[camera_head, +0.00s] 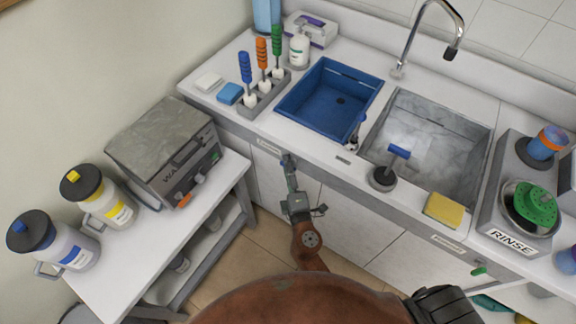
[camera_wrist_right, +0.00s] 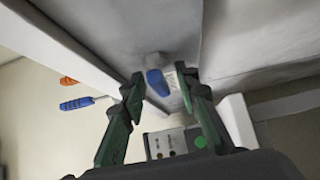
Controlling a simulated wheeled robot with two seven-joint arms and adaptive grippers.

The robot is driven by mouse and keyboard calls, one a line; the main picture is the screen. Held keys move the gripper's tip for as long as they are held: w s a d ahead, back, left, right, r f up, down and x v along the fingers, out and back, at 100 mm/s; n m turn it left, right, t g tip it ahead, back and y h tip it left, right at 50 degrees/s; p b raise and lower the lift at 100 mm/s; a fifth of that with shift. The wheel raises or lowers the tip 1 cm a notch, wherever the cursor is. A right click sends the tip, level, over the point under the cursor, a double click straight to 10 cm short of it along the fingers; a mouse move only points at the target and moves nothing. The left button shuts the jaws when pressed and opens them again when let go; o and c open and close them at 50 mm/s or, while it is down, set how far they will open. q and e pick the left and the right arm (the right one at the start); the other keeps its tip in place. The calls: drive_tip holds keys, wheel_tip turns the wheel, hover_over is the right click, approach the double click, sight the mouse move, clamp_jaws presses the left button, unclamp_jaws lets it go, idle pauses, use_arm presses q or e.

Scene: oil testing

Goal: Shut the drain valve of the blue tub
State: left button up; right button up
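The blue tub (camera_head: 325,112) is set into the white counter, with a small dark drain hole in its floor. My right gripper (camera_head: 289,170) is in front of the counter below the tub. In the right wrist view my right gripper (camera_wrist_right: 162,82) is open, its dark green fingers apart. A blue lever (camera_wrist_right: 157,84) on a pale fitting, probably the drain valve, shows between the fingertips, without clear contact. A small white label hangs beside it. In the head view a small blue spot shows near the gripper tip. My left gripper is not in view.
The counter front edge (camera_head: 240,132) and cabinet doors are close to my right gripper. A grey sink (camera_head: 465,125) adjoins the tub, with a blue-handled tool (camera_head: 398,152) at its front. A side table carries a grey appliance (camera_head: 165,140) and bottles. Floor is open between them.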

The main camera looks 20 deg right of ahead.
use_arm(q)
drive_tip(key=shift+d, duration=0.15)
use_arm(e)
drive_tip(key=s+a, duration=0.1)
drive_tip(key=s, duration=1)
drive_tip(key=shift+s+a, duration=0.2)
drive_tip(key=shift+s, duration=0.2)
